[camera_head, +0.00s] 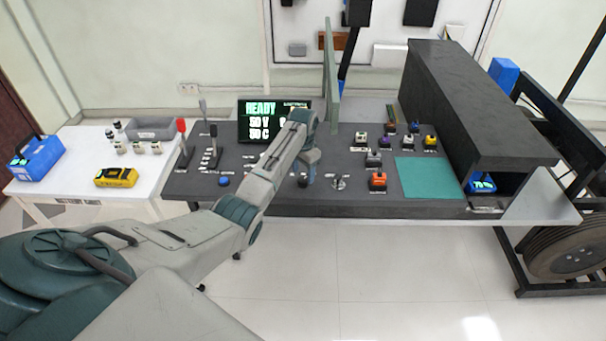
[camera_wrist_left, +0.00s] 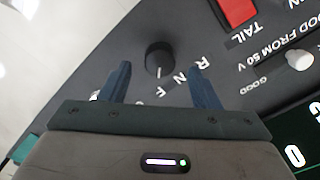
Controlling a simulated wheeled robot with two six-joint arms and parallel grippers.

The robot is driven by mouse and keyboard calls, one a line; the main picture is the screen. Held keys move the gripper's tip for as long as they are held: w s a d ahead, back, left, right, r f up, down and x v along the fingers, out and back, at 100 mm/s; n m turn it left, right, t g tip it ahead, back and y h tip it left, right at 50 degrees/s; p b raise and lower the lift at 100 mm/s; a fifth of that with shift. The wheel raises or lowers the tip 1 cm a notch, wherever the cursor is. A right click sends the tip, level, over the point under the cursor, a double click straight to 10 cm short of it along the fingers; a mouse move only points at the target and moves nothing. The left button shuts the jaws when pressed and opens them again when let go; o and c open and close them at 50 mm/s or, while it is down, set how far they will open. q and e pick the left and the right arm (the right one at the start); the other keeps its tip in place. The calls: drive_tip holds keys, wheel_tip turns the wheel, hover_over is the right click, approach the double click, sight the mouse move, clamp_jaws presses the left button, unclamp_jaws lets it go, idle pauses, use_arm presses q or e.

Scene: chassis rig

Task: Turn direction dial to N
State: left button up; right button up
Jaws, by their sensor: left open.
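The direction dial is a round black knob (camera_wrist_left: 159,58) with a short white mark on its lower edge in the left wrist view. The letters R, N and F are printed beside it; I cannot tell for certain which one the mark points at. In the head view the dial (camera_head: 303,181) shows below the end of my left arm. My left gripper (camera_wrist_left: 160,67) is open and empty, its two blue fingers apart and pointing toward the dial, which appears between and just beyond their tips. Whether they touch it cannot be told. My right gripper is not in view.
A red switch (camera_wrist_left: 238,10) and a white knob (camera_wrist_left: 299,59) are near the dial. A lit screen (camera_head: 262,121) stands behind, with upright levers (camera_head: 212,150) and a blue button (camera_head: 224,181) to the left. An orange-topped block (camera_head: 378,181) and a green mat (camera_head: 430,177) lie right.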

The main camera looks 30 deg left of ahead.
sight(303, 181)
use_arm(q)
drive_tip(key=shift+f, duration=1.45)
drive_tip(key=c, duration=1)
